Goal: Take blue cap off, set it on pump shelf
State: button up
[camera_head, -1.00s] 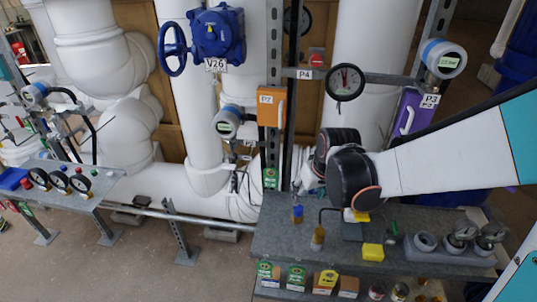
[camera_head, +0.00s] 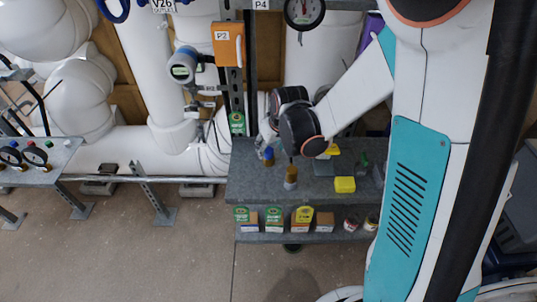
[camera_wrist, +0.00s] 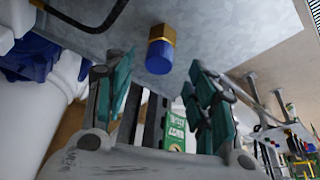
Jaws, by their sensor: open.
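The blue cap (camera_head: 268,153) sits on a brass fitting (camera_head: 268,163) at the left back of the grey shelf (camera_head: 245,186). In the wrist view the blue cap (camera_wrist: 159,60) and the brass fitting (camera_wrist: 163,34) show between the finger ends. My gripper (camera_head: 266,139) is open with nothing held, beside the cap in the head view. In the wrist view my gripper (camera_wrist: 158,72) has its two green-padded fingers spread on either side of the cap, with gaps visible. My wrist hides part of the gripper in the head view.
An amber-bottomed bottle (camera_head: 291,178) and a yellow block (camera_head: 344,184) stand close by on the shelf. Several small boxes (camera_head: 301,219) line the lower shelf. A bench with gauges (camera_head: 62,150) stands at left. White pipes and the orange P2 box (camera_head: 228,44) rise behind.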

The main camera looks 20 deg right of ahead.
aim_at(269, 150)
jog(key=b+x, duration=0.1)
jog(key=x, duration=0.2)
jog(key=shift+d+f, duration=0.1)
jog(key=shift+f, duration=0.15)
jog(key=c, duration=0.8)
jog(key=shift+r, duration=0.1)
notch_tip(269, 150, up, 20)
jog(key=p, duration=0.6)
